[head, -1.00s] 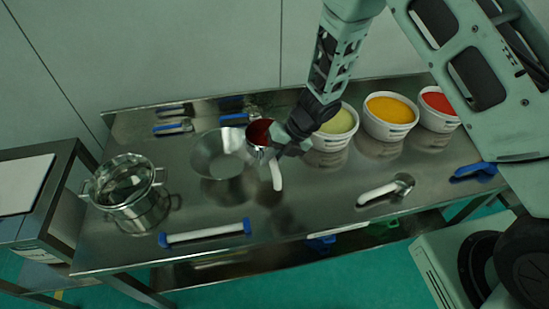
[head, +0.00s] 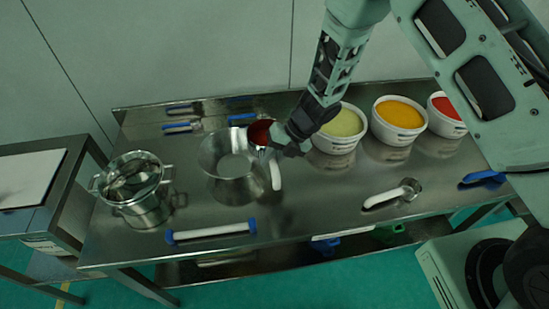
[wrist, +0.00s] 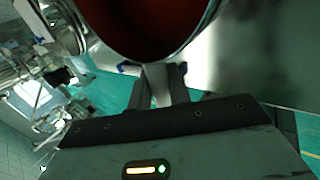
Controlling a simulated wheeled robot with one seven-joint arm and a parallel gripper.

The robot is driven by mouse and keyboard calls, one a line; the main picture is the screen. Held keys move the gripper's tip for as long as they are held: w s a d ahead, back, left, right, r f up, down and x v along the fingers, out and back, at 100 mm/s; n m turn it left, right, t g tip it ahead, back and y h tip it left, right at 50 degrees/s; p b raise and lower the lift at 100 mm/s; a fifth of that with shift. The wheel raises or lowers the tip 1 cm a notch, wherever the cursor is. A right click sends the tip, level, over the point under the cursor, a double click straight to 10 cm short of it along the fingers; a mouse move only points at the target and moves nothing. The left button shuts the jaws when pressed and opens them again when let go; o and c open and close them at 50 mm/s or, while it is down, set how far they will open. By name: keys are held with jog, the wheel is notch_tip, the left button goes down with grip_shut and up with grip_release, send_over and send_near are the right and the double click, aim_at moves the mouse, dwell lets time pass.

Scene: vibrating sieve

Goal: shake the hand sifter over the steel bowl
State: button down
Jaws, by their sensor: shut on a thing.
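The hand sifter (head: 261,132) is a small steel cup with a red inside and a white handle (head: 275,174). My gripper (head: 283,145) is shut on it near the handle's upper end and partly hides it. In the head view the sifter overlaps the right rim of the steel bowl (head: 210,160); I cannot tell its exact height. The bowl stands upright on the table. In the wrist view the sifter's red inside and steel rim (wrist: 150,25) fill the top middle, just beyond my gripper's fingers (wrist: 160,85).
Tubs of green (head: 339,140), yellow (head: 397,135) and red (head: 447,125) contents stand right of the gripper.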

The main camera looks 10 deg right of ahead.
jog(key=w+a+p, duration=0.2)
jog(key=w+a, duration=0.2)
jog(key=a, duration=0.5)
jog(key=shift+w+a+p, duration=0.2)
jog(key=shift+a+p, duration=0.2)
dwell(3.9)
jog(key=shift+a, duration=0.1)
dwell(0.4)
jog(key=shift+a, duration=2.15)
jog(key=shift+d, duration=2.25)
